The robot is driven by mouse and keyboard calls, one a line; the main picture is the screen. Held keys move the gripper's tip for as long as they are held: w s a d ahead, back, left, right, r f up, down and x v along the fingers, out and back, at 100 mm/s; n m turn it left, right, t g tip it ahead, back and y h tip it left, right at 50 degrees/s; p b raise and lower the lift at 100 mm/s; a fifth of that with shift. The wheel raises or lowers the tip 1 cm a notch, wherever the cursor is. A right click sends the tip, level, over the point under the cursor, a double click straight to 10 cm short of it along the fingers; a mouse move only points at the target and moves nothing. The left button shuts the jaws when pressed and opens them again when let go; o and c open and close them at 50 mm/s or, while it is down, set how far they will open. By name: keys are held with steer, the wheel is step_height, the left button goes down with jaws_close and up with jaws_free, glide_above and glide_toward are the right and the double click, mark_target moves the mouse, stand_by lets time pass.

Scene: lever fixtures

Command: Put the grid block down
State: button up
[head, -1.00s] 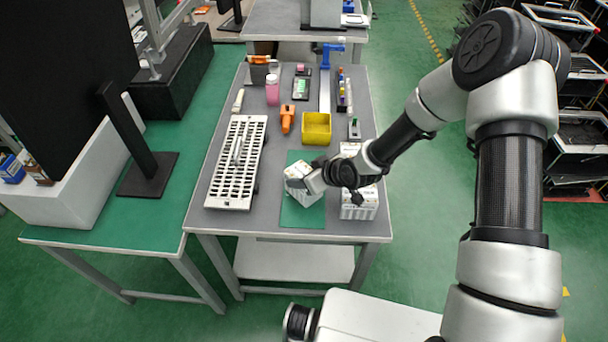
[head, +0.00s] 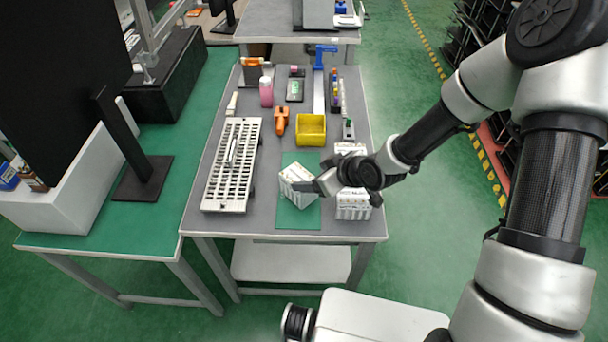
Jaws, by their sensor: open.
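The grid block, a white block with dark markings (head: 296,186), is on the green mat (head: 290,222) near the front of the grey table. It looks turned at an angle to the mat's edges; I cannot tell whether it lies fully flat. My gripper (head: 318,185) is open, just right of the block at its right side. Whether the fingers still touch the block cannot be told at this size.
White ribbed blocks (head: 353,206) stand close on the right, partly under my wrist. A white slotted rack (head: 228,185) lies left. A yellow bin (head: 311,130) and an orange tool (head: 282,121) are behind the mat.

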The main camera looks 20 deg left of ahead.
steer(key=shift+v, duration=1.9)
